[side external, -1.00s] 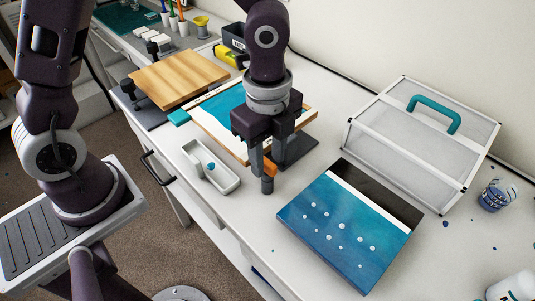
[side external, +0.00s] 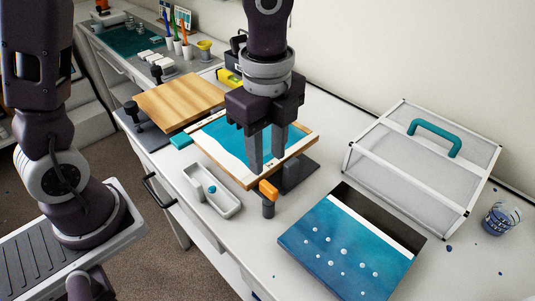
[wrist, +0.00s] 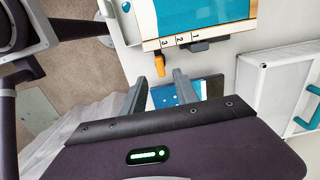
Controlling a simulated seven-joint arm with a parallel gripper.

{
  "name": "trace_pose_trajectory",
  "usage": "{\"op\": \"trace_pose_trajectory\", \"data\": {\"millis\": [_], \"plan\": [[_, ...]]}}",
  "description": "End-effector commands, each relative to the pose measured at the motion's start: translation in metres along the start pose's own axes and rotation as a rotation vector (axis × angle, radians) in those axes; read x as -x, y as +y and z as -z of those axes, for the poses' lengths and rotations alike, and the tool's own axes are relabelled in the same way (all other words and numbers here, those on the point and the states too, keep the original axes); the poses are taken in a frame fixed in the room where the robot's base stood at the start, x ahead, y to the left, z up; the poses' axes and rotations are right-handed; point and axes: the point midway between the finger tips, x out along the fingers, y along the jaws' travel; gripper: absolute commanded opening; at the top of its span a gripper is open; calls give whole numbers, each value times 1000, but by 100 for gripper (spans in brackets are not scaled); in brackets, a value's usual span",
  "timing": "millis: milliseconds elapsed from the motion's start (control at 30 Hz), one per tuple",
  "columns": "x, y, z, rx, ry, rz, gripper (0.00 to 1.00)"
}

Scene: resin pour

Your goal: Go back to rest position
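My gripper (side external: 266,168) is open and empty. Its two grey fingers hang apart in front of the tilted tray with a wooden rim (side external: 306,143) and a teal and white surface. In the wrist view, the open fingers (wrist: 160,90) have a clear gap between them. An orange lever (side external: 268,188) on a short grey post stands on the bench just in front of the tray, below and apart from the fingers. The lever also shows in the wrist view (wrist: 160,65), near the tray edge marked 1, 2, 3.
A blue panel with white dots (side external: 350,245) lies front right. A translucent case with a teal handle (side external: 420,160) stands behind it, beside a blue-stained cup (side external: 500,218). A small white tray (side external: 212,190) lies left of the lever. A wooden board (side external: 180,98) sits further back.

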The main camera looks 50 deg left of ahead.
Motion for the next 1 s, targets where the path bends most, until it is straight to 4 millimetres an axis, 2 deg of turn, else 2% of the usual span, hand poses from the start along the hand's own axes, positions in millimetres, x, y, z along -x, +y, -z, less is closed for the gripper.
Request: {"op": "trace_pose_trajectory", "data": {"millis": [67,133,200,300,400,500,633,1000], "plan": [[12,7,-15,111,-31,48,36],[31,21,-40,318,-57,126,36],[50,43,-67,589,-43,217,36],[70,76,-96,963,55,321,36],[78,105,-112,1257,199,370,36],[79,123,-118,1440,320,378,36],[79,131,-119,1530,387,370,36],[79,131,-119,1532,388,369,36]]}}
